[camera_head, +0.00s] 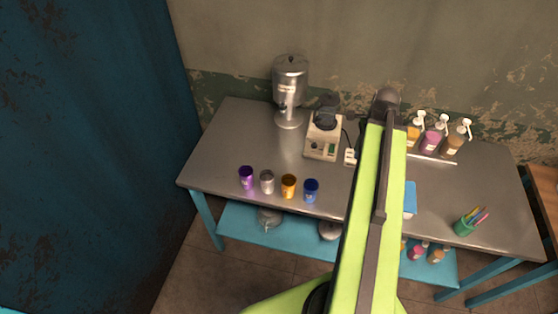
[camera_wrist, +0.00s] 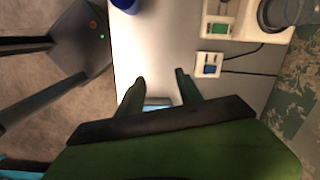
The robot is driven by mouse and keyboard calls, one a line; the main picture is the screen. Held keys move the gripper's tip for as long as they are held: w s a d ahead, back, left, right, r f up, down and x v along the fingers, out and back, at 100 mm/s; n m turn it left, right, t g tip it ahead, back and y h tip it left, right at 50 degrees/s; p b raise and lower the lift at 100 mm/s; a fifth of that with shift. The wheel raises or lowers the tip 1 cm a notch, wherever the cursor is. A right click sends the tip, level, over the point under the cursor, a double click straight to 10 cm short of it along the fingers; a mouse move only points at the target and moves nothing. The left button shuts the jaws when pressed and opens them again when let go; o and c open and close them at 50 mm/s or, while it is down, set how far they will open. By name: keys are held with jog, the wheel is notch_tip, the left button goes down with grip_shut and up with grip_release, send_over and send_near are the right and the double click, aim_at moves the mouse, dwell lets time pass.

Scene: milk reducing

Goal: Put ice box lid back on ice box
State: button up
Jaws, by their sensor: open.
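A light blue flat-topped object (camera_head: 410,200), which may be the ice box or its lid, is on the metal table, partly hidden behind my arm. In the wrist view a light blue patch (camera_wrist: 158,101) shows low between my fingers. I cannot tell whether it is the same object, or box and lid apart. My gripper (camera_wrist: 160,78) is open over the grey tabletop, with nothing seen gripped between its fingertips. My arm hides the gripper in the head view.
Purple (camera_head: 246,177), silver (camera_head: 267,181), orange (camera_head: 288,186) and blue (camera_head: 311,190) cups line the table's front left. A metal dispenser (camera_head: 290,88), a blender base (camera_head: 323,136) and pump bottles (camera_head: 434,136) stand behind. A green pen cup (camera_head: 466,224) is at right.

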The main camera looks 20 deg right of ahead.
jog(key=w+a+n, duration=0.3)
jog(key=a+n, duration=0.4)
jog(key=a, duration=0.4)
jog(key=w+a+n, duration=0.3)
jog(key=a+n, duration=0.5)
jog(key=a, duration=0.4)
jog(key=w+a+n+g, duration=0.1)
jog(key=w+a+n, duration=0.2)
jog(key=a+n, duration=0.4)
jog(key=a, duration=0.4)
jog(key=shift+a+h, duration=0.3)
jog(key=shift+a, duration=0.1)
jog(key=shift+s, duration=0.1)
